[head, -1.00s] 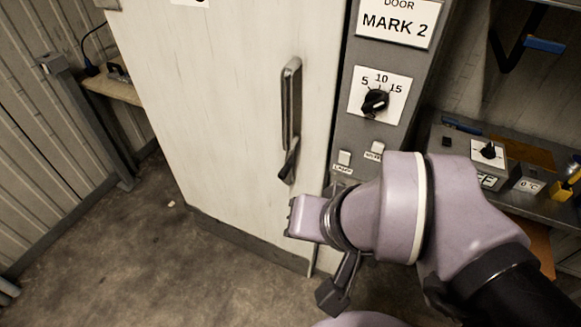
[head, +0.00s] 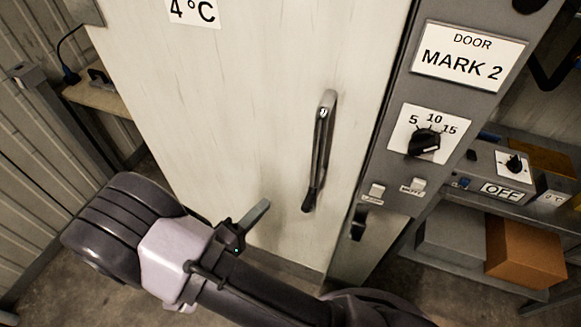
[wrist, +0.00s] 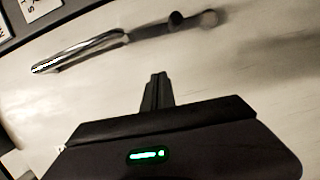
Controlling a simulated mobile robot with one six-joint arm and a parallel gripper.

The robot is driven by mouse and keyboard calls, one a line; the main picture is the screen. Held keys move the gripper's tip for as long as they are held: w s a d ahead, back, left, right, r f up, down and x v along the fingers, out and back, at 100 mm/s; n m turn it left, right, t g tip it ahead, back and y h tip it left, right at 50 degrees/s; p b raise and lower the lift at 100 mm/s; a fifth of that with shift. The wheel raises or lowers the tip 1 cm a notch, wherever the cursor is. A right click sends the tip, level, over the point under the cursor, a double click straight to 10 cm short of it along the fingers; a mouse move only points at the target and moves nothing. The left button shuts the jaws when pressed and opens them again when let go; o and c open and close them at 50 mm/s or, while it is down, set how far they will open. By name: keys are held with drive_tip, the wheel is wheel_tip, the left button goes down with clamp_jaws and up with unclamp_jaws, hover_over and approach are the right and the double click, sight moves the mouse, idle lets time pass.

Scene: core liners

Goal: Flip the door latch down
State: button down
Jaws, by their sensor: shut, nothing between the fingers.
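The pale door (head: 240,110) carries a long metal handle (head: 319,150) right of centre. A dark latch lever (head: 310,199) sits at the handle's lower end and hangs roughly in line with it. In the wrist view the handle (wrist: 85,50) runs across the upper left, with the dark lever (wrist: 152,30) and a round knob end (wrist: 178,19) beside it. My gripper (head: 258,212) is shut and empty, left of and slightly below the lever, apart from it. Its fingers (wrist: 157,90) also show in the wrist view, with a gap to the handle.
A grey control panel (head: 395,200) with a dial (head: 424,142) and small switches (head: 377,190) stands right of the door. A shelf with a brown box (head: 524,250) is farther right. A wooden ledge (head: 105,98) is at the left. The door face around the handle is clear.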

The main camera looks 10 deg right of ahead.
sight(309, 200)
drive_tip(key=shift+s+a+f, duration=0.1)
drive_tip(key=b+x, duration=0.1)
drive_tip(key=x, duration=0.8)
drive_tip(key=shift+b, duration=0.35)
drive_tip(key=d, duration=0.1)
drive_tip(key=s+d, duration=0.1)
drive_tip(key=d, duration=0.1)
drive_tip(key=shift+d+f+b, duration=0.1)
drive_tip(key=shift+f+b, duration=0.05)
drive_tip(key=shift+b, duration=0.2)
drive_tip(key=shift+s+d, duration=0.25)
drive_tip(key=shift+d, duration=0.15)
